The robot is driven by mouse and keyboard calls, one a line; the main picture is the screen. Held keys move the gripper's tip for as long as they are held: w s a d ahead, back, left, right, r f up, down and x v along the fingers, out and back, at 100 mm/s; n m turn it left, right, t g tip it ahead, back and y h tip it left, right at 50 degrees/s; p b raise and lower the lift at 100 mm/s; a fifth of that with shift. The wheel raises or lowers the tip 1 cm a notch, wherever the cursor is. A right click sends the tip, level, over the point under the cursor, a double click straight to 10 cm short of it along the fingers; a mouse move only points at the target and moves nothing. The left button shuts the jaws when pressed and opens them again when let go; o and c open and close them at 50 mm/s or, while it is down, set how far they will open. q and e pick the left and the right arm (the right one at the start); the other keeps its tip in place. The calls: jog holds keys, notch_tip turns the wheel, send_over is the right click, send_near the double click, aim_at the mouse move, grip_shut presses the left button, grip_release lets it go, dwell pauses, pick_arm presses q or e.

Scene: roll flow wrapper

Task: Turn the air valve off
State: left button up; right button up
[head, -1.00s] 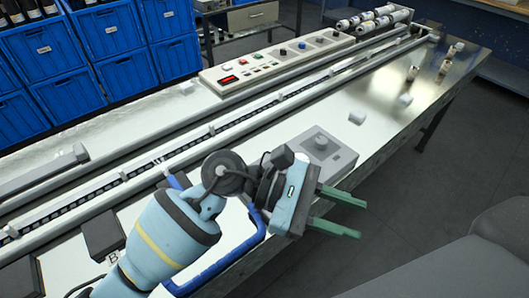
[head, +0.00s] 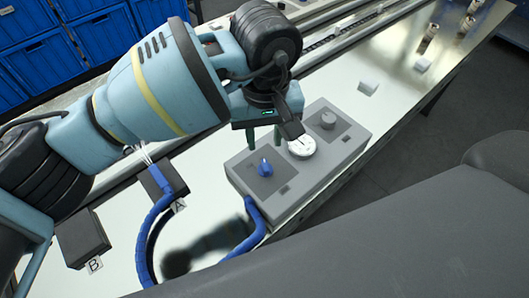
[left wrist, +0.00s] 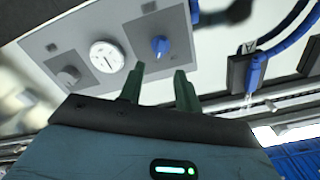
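A grey valve box (head: 240,176) sits on the bench, with a blue knob (head: 265,167) on its near panel, a round white gauge (head: 302,146) in the middle and a grey knob (head: 327,119) at the far end. The blue knob, which seems to be the air valve, also shows in the left wrist view (left wrist: 160,46). My left gripper (head: 264,137) is above the box, its green fingers apart and empty, close to the blue knob but not around it. In the left wrist view my left gripper (left wrist: 159,86) points toward the knob. My right gripper is not in view.
A blue hose (head: 152,232) runs from the box to the dark block marked A (head: 163,184). Another dark block marked B (head: 82,238) is at lower left. White cubes (head: 368,88) lie on the bench beyond the box. Blue crates (head: 104,38) stand behind.

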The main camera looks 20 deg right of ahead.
aim_at(265, 162)
pick_arm(q)
notch_tip(265, 162, down, 7)
jog(key=shift+f, duration=0.2)
jog(key=shift+c, duration=0.3)
grip_shut()
